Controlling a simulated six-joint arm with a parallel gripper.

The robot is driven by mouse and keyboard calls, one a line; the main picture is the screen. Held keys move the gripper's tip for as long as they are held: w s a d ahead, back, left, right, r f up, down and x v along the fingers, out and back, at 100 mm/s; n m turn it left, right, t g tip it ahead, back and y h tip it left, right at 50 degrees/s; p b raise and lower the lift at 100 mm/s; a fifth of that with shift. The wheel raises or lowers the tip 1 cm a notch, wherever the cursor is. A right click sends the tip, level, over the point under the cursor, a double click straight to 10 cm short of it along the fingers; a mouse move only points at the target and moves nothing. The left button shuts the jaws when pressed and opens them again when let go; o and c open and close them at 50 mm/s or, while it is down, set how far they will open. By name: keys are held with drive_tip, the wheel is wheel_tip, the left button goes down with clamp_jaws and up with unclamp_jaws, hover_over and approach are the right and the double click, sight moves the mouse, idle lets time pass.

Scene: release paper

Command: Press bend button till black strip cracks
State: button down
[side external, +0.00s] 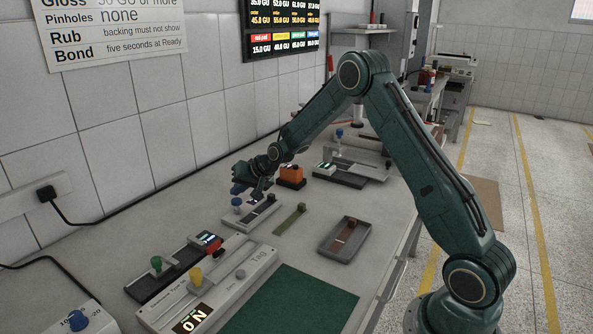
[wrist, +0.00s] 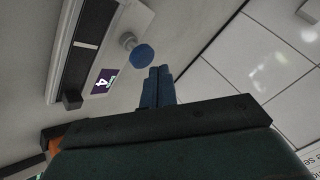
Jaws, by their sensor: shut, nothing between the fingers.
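The bend device is a pale grey block (side external: 252,224) near the wall, with a blue button (side external: 237,202) at its left end. In the wrist view the blue button (wrist: 142,57) stands on a short pale stem beside a small lit display (wrist: 102,82) that seems to read 4. A long dark strip (wrist: 84,32) lies along the device; I cannot make out a crack. My gripper (side external: 238,188) is just above the button in the side view. In the wrist view its blue fingers (wrist: 158,72) are together and empty, close to the button with a small gap showing.
An orange block (side external: 291,174) stands behind the device. A green strip (side external: 291,219) and a grey tray (side external: 328,249) lie to its right.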

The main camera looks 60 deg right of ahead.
sight(239, 201)
drive_tip(key=shift+r, duration=0.1)
drive_tip(key=shift+r, duration=2.45)
drive_tip(key=shift+a+r, duration=0.1)
drive_tip(key=shift+r, duration=0.05)
drive_tip(key=s+a+r+n+g, duration=0.1)
drive_tip(key=s+a+r+n, duration=0.1)
drive_tip(key=s+a+r, duration=0.45)
drive_tip(key=s+a+r+n+g, duration=0.1)
drive_tip(key=s+a+r+n, duration=0.15)
drive_tip(key=s+r, duration=0.7)
drive_tip(key=s+a+f+n, duration=0.1)
drive_tip(key=s+a, duration=0.1)
drive_tip(key=s, duration=1.1)
drive_tip(key=s+a+f+n+g+h, duration=0.1)
drive_tip(key=s+n, duration=0.1)
drive_tip(key=s, duration=1.2)
drive_tip(key=shift+a+f+g, duration=0.3)
drive_tip(key=shift+a, duration=0.1)
